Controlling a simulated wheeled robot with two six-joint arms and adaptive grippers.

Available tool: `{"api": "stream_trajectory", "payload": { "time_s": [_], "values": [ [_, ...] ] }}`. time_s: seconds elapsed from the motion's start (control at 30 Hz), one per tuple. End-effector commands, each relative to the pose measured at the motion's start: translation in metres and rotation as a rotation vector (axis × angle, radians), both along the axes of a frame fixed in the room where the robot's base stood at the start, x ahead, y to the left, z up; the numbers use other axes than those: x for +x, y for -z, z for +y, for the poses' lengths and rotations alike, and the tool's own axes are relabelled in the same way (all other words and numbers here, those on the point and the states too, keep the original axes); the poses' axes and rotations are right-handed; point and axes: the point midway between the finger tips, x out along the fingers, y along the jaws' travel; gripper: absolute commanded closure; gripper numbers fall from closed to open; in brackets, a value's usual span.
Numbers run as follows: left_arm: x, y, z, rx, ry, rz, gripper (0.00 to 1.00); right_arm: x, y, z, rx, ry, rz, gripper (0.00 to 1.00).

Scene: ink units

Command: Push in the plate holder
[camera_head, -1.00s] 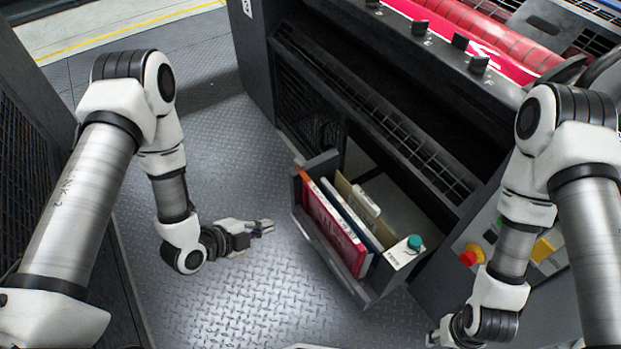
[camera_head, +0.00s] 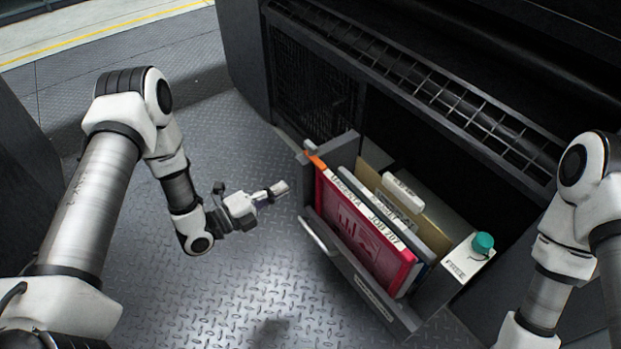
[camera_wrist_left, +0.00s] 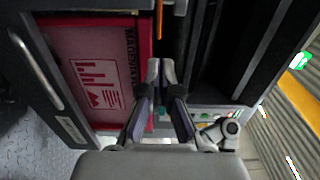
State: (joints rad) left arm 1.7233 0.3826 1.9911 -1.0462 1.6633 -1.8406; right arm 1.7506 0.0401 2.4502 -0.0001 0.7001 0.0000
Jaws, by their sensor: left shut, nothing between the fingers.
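The plate holder (camera_head: 352,276) is a dark open-topped drawer that sticks out from the machine's front, with a light bar handle (camera_head: 319,236) on its outer face. Several plates stand in it, the front one a red plate (camera_head: 362,235) marked MAGENTA JOB 207. My left gripper (camera_head: 279,189) is shut and empty, just left of the holder's far corner and apart from it. In the left wrist view the shut fingers (camera_wrist_left: 160,72) point toward the holder, and its handle (camera_wrist_left: 36,70) shows at the left. My right gripper is out of view; only my right arm shows.
The dark machine (camera_head: 420,90) stands behind the holder, with a black opening beside it. A white block marked FREE (camera_head: 466,262) with a teal knob (camera_head: 483,243) sits at the holder's right end. The metal floor (camera_head: 240,285) left of the holder is clear.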

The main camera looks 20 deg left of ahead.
Motion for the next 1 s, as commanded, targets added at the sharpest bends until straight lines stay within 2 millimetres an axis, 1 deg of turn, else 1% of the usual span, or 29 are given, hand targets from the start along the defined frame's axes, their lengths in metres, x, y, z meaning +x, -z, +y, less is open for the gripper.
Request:
{"api": "stream_trajectory", "payload": {
  "time_s": [0.03, 0.2, 0.3, 0.43, 0.6, 1.0],
  "values": [
    [0.009, 0.004, -0.008, 0.003, 0.006, -0.005, 1.0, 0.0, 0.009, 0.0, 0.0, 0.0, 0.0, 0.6],
    [0.038, 0.004, -0.031, 0.002, 0.005, -0.004, 1.0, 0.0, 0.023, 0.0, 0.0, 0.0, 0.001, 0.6],
    [0.054, 0.004, -0.043, 0.001, 0.004, -0.003, 1.0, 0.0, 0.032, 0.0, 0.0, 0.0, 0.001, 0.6],
    [0.067, 0.003, -0.053, 0.002, 0.002, -0.001, 1.0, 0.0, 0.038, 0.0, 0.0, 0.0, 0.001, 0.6],
    [0.073, 0.0, -0.057, 0.0, 0.0, 0.0, 1.0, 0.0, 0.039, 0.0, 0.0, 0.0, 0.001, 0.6],
    [0.075, 0.0, -0.059, 0.0, 0.0, 0.0, 1.0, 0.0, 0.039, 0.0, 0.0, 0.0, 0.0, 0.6]
  ]
}}
